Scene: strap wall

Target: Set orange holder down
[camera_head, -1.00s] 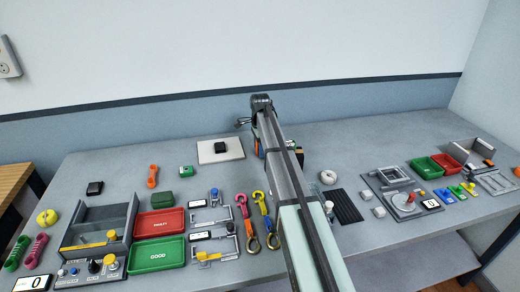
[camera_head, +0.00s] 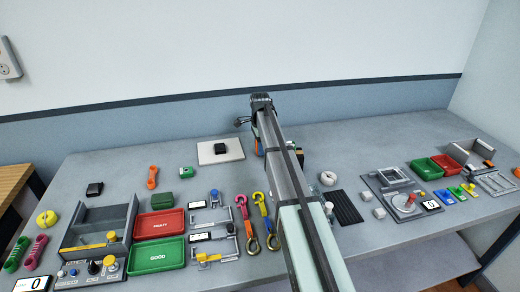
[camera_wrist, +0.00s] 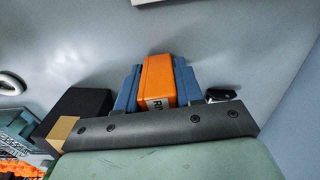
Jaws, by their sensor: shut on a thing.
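The orange holder (camera_wrist: 158,82) is a block with a dark-lettered pale label at its near end. In the wrist view it sits between the two blue jaws of my gripper (camera_wrist: 157,76), which is shut on it. In the head view only a small orange strip of the holder (camera_head: 258,147) shows beside my arm, near the back of the bench, and my arm hides most of my gripper. The grey bench top (camera_head: 330,143) lies around it. I cannot tell whether the holder touches the bench.
A pale pad (camera_head: 232,157) with a black block (camera_head: 220,149) lies left of my gripper. A dark box (camera_wrist: 78,108) stands close to my gripper in the wrist view. A white ring (camera_head: 328,178) lies to the right.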

